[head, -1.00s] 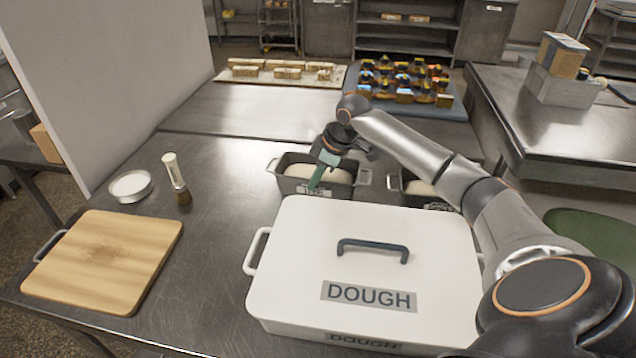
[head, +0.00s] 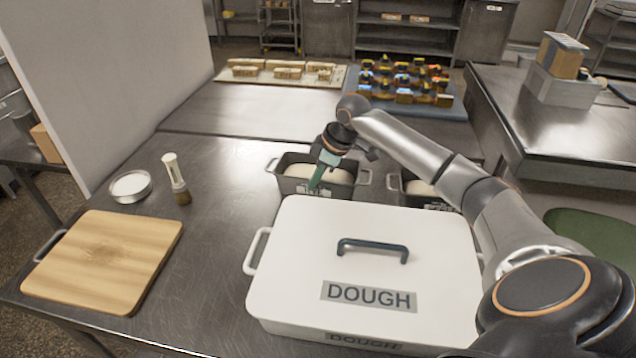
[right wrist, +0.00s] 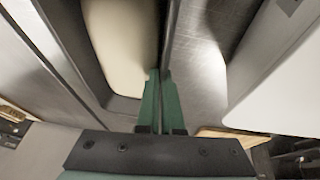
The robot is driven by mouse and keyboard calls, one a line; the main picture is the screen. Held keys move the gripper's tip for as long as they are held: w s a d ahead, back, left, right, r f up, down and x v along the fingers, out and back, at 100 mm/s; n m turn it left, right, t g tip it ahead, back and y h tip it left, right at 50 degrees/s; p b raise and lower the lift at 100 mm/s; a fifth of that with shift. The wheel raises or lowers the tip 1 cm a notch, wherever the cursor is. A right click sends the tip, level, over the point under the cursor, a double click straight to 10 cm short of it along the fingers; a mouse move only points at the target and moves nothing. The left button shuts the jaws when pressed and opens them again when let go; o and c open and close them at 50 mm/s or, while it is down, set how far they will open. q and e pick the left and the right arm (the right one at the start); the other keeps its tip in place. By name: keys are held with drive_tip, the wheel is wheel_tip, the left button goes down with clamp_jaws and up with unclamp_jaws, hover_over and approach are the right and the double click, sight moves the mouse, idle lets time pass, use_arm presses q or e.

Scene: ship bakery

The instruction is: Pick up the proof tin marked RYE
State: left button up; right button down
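A dark tin (head: 345,190) with pale dough in it stands on the steel table behind the white DOUGH box. Its front label is partly hidden by my gripper, and I cannot read it surely. A second dark tin (head: 408,198) with dough stands to its right, partly behind my right arm. My right gripper (head: 314,188) is at the first tin's front wall, pointing down. In the right wrist view its green fingers (right wrist: 160,103) are close together with the thin tin wall (right wrist: 172,45) between them, dough on one side. My left gripper is out of view.
The white DOUGH box (head: 440,265) stands close in front of the tins. A wooden board (head: 100,262), a round white-topped dish (head: 130,187) and a brush (head: 175,175) lie to the left. Bare table lies between them and the tins.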

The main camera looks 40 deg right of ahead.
drive_tip(key=shift+w+r, duration=0.1)
drive_tip(key=shift+r, duration=0.1)
drive_tip(key=shift+r, duration=0.1)
